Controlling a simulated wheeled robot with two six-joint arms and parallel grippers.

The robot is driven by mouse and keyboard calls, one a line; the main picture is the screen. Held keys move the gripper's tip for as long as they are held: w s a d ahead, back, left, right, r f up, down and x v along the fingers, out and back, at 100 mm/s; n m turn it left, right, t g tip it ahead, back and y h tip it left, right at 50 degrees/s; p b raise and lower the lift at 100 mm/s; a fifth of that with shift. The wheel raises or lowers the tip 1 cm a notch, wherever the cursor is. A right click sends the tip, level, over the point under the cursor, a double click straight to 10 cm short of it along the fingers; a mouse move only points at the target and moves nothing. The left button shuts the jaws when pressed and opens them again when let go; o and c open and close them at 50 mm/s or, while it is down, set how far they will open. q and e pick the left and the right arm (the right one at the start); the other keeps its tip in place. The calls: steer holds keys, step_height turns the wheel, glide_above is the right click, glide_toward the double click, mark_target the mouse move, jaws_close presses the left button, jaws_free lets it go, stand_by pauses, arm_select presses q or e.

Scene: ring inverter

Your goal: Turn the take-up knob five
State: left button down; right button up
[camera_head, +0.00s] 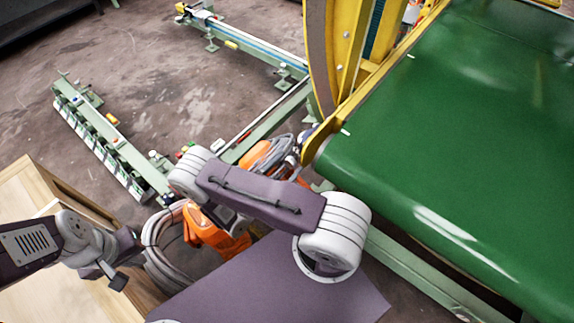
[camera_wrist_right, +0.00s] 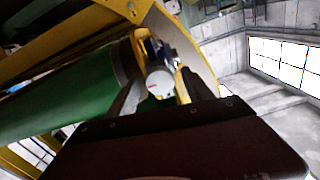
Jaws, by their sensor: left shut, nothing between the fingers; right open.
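In the right wrist view a pale round knob (camera_wrist_right: 160,82) with a small red mark faces the camera at the end of the green belt's roller (camera_wrist_right: 60,100). My right gripper (camera_wrist_right: 155,95) is open, with one dark finger on each side of the knob in the picture. Whether either finger touches it cannot be told. In the head view my right arm hides most of its gripper, and the knob cannot be made out. My left gripper (camera_head: 116,278) is shut and empty at the left, over a wooden box, far from the belt.
The green conveyor belt (camera_head: 460,150) fills the right side, with a yellow frame (camera_head: 340,60) at its end. An orange machine (camera_head: 205,235) and grey hoses (camera_head: 165,255) lie behind my right arm. Green rails (camera_head: 110,140) stand on the floor. A wooden box (camera_head: 25,190) is at left.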

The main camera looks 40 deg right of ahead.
jaws_close()
steer(key=shift+m, duration=0.4)
